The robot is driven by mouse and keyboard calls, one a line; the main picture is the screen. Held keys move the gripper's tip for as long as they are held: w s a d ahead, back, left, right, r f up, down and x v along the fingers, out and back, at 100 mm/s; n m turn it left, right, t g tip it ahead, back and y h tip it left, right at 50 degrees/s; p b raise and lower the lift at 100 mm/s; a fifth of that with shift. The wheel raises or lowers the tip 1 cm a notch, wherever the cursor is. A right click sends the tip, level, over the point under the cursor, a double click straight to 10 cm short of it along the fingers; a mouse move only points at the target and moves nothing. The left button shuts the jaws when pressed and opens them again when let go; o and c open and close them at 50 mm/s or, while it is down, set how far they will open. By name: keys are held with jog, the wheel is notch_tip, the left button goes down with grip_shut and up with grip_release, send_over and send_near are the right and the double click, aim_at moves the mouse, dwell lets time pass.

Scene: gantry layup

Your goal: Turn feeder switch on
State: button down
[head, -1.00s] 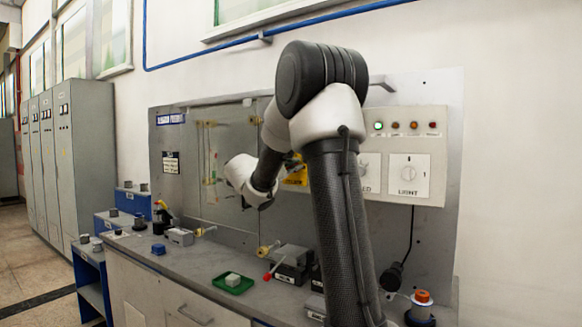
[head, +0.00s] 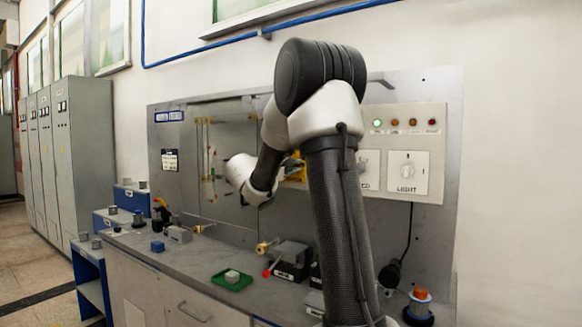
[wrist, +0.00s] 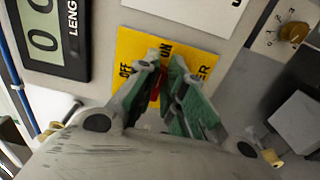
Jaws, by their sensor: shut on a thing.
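The feeder switch has a yellow plate (wrist: 128,47) with OFF and ON printed on it; part of the label is covered by my fingers. Its red lever (wrist: 156,88) shows between the green-padded fingers of my gripper (wrist: 164,74), which is shut on it. The lever's exact angle is hard to tell behind the fingers. In the head view, only a piece of the yellow plate (head: 299,170) shows beside my arm, and my fingers are hidden.
A LENGTH display (wrist: 46,36) is left of the plate in the wrist view. A LIGHT switch (head: 408,172) and several indicator lamps are on the panel at right. The bench below holds a green tray (head: 219,283) and a red-handled device (head: 290,262).

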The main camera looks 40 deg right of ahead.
jog(key=shift+f, duration=0.1)
jog(key=c, duration=1.5)
grip_release()
jog(key=v, duration=1.2)
